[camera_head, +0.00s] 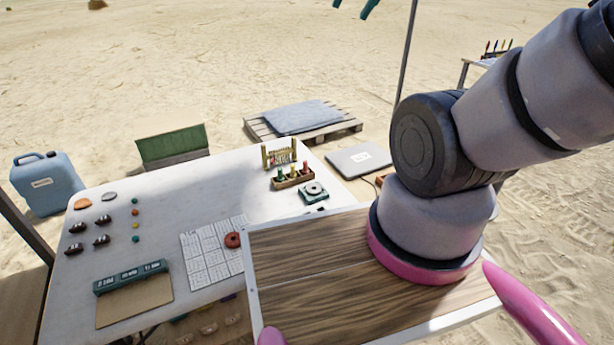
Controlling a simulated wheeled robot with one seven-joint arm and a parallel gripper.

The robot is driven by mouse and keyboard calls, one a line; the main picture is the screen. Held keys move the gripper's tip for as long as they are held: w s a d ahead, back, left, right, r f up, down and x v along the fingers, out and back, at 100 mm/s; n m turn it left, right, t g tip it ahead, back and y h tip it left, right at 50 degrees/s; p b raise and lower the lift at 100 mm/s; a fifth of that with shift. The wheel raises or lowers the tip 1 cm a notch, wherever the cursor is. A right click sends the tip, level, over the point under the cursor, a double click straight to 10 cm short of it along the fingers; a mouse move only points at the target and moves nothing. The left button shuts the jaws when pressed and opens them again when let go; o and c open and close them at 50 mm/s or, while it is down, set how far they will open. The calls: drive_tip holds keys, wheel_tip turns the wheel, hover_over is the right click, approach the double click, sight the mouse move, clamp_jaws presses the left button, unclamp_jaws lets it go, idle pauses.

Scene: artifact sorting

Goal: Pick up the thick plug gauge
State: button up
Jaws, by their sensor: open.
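A small wooden holder (293,180) stands near the far right part of the white table. It holds upright pieces with coloured handles: a green one (281,175), a yellow one (293,171) and a red one (305,168). They look like plug gauges, but their lower ends are hidden and I cannot tell which is thick. My gripper (349,12) shows only as two dark teal fingertips at the top edge. They are apart, with nothing seen between them, well away from the holder in the picture. The rest of the gripper is out of view.
A small rack (279,155) stands behind the holder, and a teal-and-white device (313,192) sits in front of it. A dark green box (130,278) and small pieces are at left. A pole (406,50) rises behind.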

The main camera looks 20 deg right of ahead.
idle(0.4)
drive_tip(key=shift+o, duration=0.6)
drive_tip(key=m+g+h, duration=0.2)
drive_tip(key=m+g, duration=0.5)
drive_tip(key=m, duration=0.5)
hover_over(305, 162)
wheel_tip(305, 162, down, 46)
drive_tip(key=shift+f, duration=0.2)
drive_tip(key=shift+w+f, duration=0.15)
drive_tip(key=shift+f, duration=2.85)
clamp_jaws()
